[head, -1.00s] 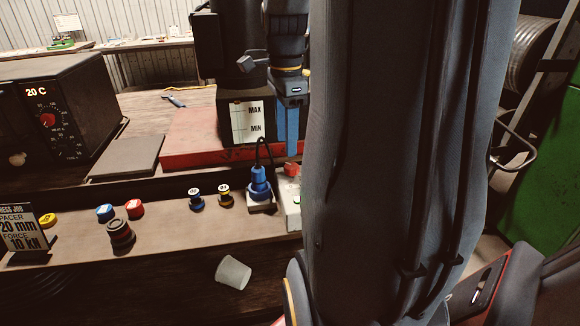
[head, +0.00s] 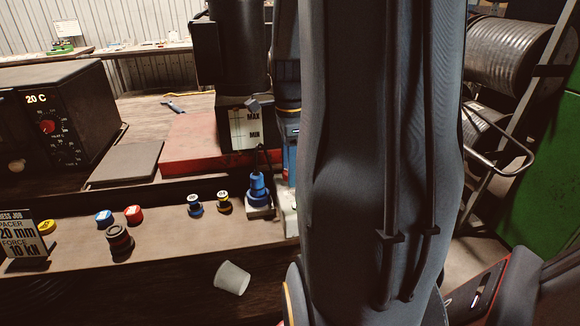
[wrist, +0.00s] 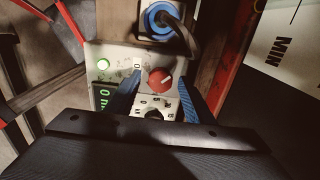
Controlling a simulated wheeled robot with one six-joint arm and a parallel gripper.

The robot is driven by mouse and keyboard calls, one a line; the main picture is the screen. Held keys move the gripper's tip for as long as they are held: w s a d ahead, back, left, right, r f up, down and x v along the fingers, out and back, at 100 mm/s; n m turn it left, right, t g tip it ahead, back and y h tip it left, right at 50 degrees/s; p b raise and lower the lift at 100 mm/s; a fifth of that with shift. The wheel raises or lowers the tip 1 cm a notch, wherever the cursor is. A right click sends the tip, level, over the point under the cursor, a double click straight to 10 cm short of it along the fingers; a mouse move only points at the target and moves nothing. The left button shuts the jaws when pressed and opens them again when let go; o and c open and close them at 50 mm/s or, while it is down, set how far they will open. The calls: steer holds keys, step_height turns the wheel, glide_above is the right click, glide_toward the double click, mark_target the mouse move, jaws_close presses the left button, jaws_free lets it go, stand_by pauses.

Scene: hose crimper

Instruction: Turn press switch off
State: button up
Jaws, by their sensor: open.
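The press switch is a red round knob (wrist: 160,80) on a pale control panel (wrist: 125,55) in the wrist view. A white mark on the knob points up and right. My gripper (wrist: 160,84) is open, with one blue finger on each side of the knob. I cannot tell whether either finger touches it. A green lamp (wrist: 103,63) is lit on the panel, above a dark display with green digits (wrist: 104,98). In the head view my arm and gripper (head: 290,165) hide the knob, and only the left edge of the panel box (head: 291,222) shows.
A blue plug with a black cable (head: 258,190) stands beside the panel; it also shows close above it in the wrist view (wrist: 160,20). Coloured spacers (head: 195,203) stand along the shelf at left. A white cup (head: 232,278) lies below. A press with a MAX/MIN label (head: 243,128) stands behind.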

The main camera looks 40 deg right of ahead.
steer(key=shift+c, duration=0.2)
steer(key=c, duration=1)
steer(key=shift+n, duration=0.3)
steer(key=n+p, duration=0.3)
steer(key=shift+r+n, duration=0.15)
steer(key=shift+n, duration=0.15)
steer(key=n+p, duration=0.3)
steer(key=n, duration=0.1)
steer(key=shift+n, duration=0.3)
steer(key=n+p, duration=0.3)
steer(key=n, duration=0.2)
steer(key=shift+n+p, duration=1)
steer(key=shift+n, duration=1.1)
